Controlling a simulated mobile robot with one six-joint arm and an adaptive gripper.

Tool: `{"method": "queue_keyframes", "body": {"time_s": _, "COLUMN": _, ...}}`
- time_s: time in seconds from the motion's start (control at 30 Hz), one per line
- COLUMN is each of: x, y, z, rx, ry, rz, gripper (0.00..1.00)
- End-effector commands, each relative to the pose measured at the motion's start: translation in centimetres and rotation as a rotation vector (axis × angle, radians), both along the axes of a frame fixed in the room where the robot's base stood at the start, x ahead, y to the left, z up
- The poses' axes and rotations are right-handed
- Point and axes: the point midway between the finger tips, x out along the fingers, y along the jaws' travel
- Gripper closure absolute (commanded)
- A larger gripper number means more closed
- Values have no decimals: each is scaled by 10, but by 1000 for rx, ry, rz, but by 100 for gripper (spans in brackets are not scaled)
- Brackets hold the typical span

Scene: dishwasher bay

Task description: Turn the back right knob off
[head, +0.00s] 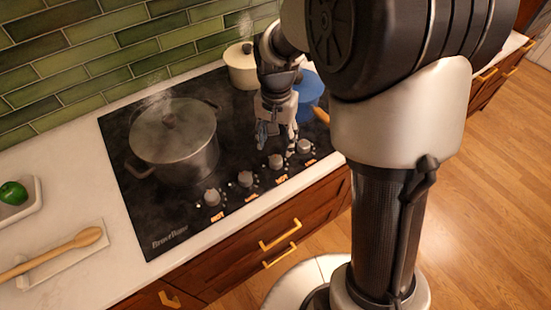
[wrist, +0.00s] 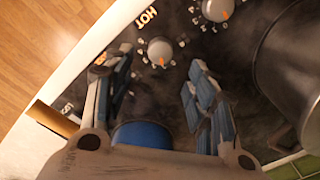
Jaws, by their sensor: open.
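A row of several grey knobs runs along the front of the black cooktop (head: 140,215). In the head view, the rightmost knob (head: 304,146) and the one to its left (head: 275,161) are just below my gripper (head: 276,144). In the wrist view, my gripper (wrist: 160,58) is open and empty. One knob (wrist: 160,50) with an orange mark shows in the gap between its fingertips, apart from both. A second knob (wrist: 218,8) is beyond the right finger. The left finger may hide another. I cannot tell which knob is the back right burner's.
A large steaming grey pot (head: 172,150) stands on the left, a cream pot (head: 240,68) at the back. A blue pot (head: 310,88) stands behind my gripper, partly hidden. A wooden spoon (head: 60,250) and a dish with a green pepper (head: 13,193) are left.

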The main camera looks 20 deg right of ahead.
Motion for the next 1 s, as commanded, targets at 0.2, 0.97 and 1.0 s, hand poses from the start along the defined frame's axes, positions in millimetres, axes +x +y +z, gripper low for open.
{"method": "queue_keyframes", "body": {"time_s": 0.2, "x": -1, "y": 0, "z": -48, "rx": 0, "ry": 2, "rz": 1, "gripper": 48}}
{"method": "queue_keyframes", "body": {"time_s": 0.97, "x": 0, "y": 0, "z": -76, "rx": -1, "ry": -1, "rz": 1, "gripper": 59}}
{"method": "queue_keyframes", "body": {"time_s": 1.0, "x": 0, "y": 0, "z": -76, "rx": -1, "ry": -1, "rz": 1, "gripper": 62}}
